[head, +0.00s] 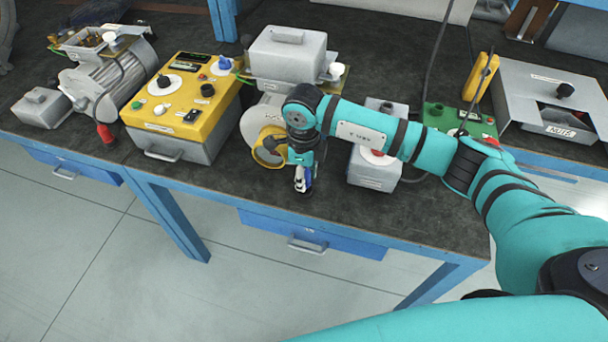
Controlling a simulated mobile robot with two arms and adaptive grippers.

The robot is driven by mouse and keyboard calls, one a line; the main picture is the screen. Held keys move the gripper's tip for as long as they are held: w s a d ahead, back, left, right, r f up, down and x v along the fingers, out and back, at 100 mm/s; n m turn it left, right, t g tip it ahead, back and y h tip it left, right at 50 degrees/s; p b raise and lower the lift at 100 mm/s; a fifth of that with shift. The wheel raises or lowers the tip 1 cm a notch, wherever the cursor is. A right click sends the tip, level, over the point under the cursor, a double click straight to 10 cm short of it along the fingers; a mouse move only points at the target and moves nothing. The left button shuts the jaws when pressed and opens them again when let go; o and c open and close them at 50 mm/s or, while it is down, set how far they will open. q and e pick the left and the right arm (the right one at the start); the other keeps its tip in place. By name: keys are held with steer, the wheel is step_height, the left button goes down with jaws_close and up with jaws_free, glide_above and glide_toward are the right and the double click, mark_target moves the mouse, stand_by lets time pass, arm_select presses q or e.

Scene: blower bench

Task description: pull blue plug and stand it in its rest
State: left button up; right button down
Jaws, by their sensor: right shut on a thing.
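My right gripper (302,181) points down at the front of the bench, before the grey blower with the yellow ring. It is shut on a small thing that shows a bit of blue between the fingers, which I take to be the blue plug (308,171). The fingers hide most of it, and its lower end is hard to make out. I cannot make out the plug's rest. My left gripper is out of view.
The grey blower (258,118) stands behind my right gripper. A yellow control box (190,95) is to its left, with a motor (105,85) further left. A grey box (374,172) and a green panel (458,119) stand right. The dark bench top (240,180) is clear along its front edge.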

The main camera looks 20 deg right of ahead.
steer(key=shift+f+b, duration=1.15)
steer(key=shift+f, duration=0.15)
stand_by(0.7)
steer(key=c, duration=0.8)
jaws_free()
steer(key=shift+c, duration=0.2)
step_height(320, 180, up, 12)
